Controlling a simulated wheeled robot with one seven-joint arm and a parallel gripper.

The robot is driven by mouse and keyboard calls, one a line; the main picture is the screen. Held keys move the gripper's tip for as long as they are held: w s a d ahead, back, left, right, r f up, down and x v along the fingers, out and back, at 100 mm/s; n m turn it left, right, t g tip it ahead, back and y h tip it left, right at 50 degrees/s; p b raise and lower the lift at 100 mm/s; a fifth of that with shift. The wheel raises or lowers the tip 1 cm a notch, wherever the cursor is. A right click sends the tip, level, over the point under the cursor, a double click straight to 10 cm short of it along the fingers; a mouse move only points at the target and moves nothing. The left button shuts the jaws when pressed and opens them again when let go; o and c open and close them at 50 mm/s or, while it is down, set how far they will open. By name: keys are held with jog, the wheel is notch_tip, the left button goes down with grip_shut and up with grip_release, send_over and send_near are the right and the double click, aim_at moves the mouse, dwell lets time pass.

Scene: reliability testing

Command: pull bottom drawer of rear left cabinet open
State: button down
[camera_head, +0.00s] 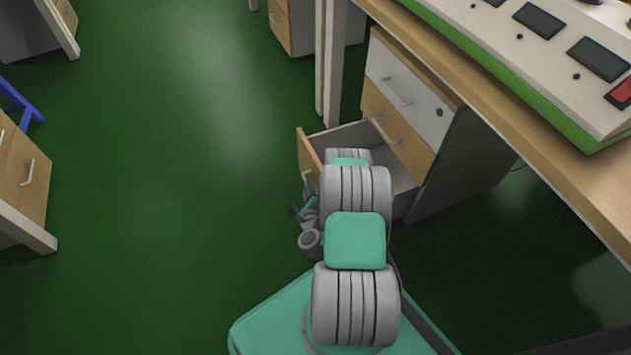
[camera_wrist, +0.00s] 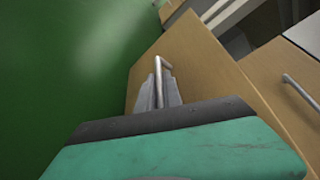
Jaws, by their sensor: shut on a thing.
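The cabinet (camera_head: 447,132) stands under the workbench, with a white top drawer and wooden drawers below. Its bottom drawer (camera_head: 310,158) is pulled well out, and its grey inside shows. In the wrist view the wooden front of the bottom drawer (camera_wrist: 200,62) fills the middle. My gripper (camera_wrist: 160,92) is shut on the metal handle (camera_wrist: 162,64) of that drawer. In the head view my arm covers part of the drawer, and my gripper (camera_head: 304,210) is partly hidden beside its front.
A workbench (camera_head: 470,75) with a control panel (camera_head: 545,50) overhangs the cabinet. A table leg (camera_head: 333,75) stands just behind the open drawer. Another wooden cabinet (camera_head: 25,175) is at the left. The green floor (camera_head: 180,170) between is clear.

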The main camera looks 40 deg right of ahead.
jog(key=shift+a, duration=0.5)
jog(key=shift+w, duration=0.1)
jog(key=c, duration=1.8)
grip_release()
